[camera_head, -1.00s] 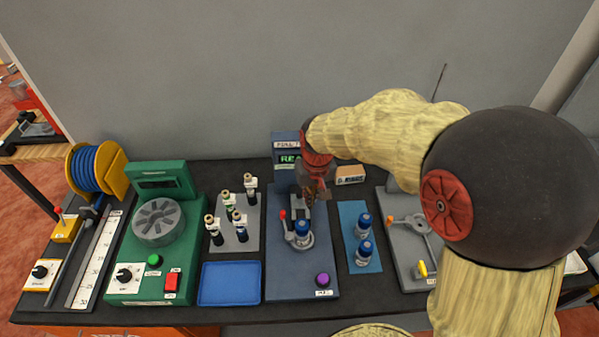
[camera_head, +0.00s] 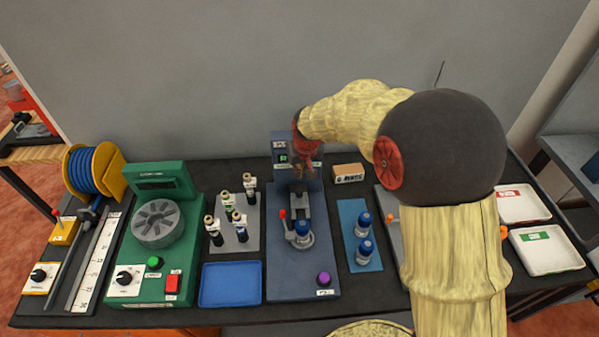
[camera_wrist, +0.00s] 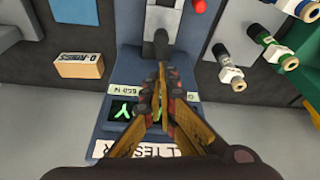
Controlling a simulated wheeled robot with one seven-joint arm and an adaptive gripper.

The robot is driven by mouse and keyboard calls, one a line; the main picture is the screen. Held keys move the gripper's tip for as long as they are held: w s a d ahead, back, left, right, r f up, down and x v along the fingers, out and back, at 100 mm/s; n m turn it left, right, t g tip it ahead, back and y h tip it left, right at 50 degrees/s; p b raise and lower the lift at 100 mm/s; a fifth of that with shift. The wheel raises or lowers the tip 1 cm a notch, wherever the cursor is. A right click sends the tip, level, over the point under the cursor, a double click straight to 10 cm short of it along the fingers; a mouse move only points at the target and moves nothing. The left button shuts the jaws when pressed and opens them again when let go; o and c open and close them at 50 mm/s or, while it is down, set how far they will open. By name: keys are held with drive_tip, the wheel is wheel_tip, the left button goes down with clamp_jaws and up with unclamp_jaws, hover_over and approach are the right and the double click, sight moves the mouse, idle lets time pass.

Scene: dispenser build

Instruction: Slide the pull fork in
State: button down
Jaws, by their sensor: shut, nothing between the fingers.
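The blue station (camera_head: 318,262) stands mid-bench with a display post at its back. A grey slide piece with a dark upright part, seemingly the pull fork (camera_head: 299,202), lies on it behind a blue-capped pump part (camera_head: 303,229). My gripper (camera_head: 303,176) is shut and empty, in front of the display and just behind the fork. In the wrist view the closed fingertips (camera_wrist: 161,70) point at the dark end of the fork (camera_wrist: 161,42); a touch cannot be told. The fork's far end is cut off there.
A red-tipped lever (camera_head: 283,215) stands left of the pump part, and a purple button (camera_head: 323,279) is in front. An O-rings box (camera_head: 348,174) is right of the display. Several bottles stand on a grey plate (camera_head: 234,243). The blue tray (camera_head: 230,284) is empty.

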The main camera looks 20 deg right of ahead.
drive_tip(key=x, duration=0.7)
drive_tip(key=shift+w+f+b, duration=0.15)
drive_tip(key=shift+f+b, duration=0.25)
hover_over(299, 207)
drive_tip(key=shift+f, duration=0.1)
idle(0.4)
